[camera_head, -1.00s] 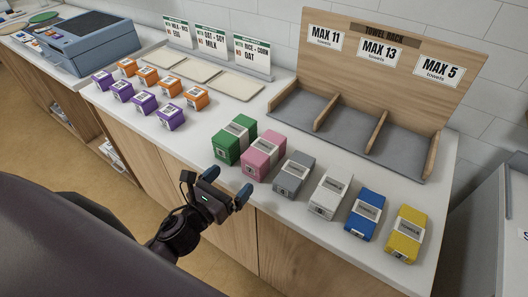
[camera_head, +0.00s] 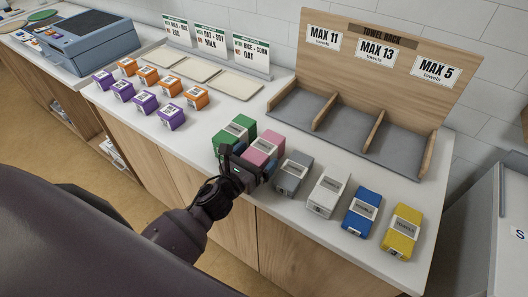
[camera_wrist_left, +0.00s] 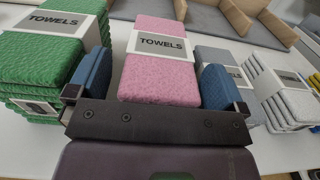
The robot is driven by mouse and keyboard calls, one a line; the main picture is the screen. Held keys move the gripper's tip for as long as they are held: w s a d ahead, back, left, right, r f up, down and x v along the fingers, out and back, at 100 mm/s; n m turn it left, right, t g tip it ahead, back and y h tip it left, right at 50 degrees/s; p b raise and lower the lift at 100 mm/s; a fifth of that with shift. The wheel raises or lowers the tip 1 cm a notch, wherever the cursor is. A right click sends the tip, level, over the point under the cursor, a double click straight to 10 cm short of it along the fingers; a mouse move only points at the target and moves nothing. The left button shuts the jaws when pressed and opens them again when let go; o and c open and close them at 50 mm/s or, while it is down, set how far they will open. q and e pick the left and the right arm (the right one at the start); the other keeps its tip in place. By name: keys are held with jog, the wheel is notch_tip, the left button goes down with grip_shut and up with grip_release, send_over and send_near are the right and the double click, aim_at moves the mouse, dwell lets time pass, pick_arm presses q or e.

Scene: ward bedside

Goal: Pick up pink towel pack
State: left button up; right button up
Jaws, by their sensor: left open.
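The pink towel pack (camera_head: 266,145) lies on the white counter between the green pack and the grey pack, with a white "TOWELS" band. My left gripper (camera_head: 247,163) is open at the pack's near end. In the left wrist view the pink pack (camera_wrist_left: 160,75) lies between the two blue fingertips (camera_wrist_left: 158,85), one on each side. The left finger sits in the narrow gap beside the green pack. I cannot tell whether the fingers touch the pink pack. In the head view the gripper hides the pack's near end. My right gripper is not in view.
The green pack (camera_head: 231,134) stands close on the left and the grey pack (camera_head: 293,174) on the right. White, blue (camera_head: 362,213) and yellow (camera_head: 402,231) packs continue rightward. The wooden towel rack (camera_head: 375,100) with empty compartments stands behind. Small orange and purple boxes lie left.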

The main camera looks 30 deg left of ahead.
pick_arm(q)
jog(key=shift+w, duration=0.6)
jog(key=c, duration=1.1)
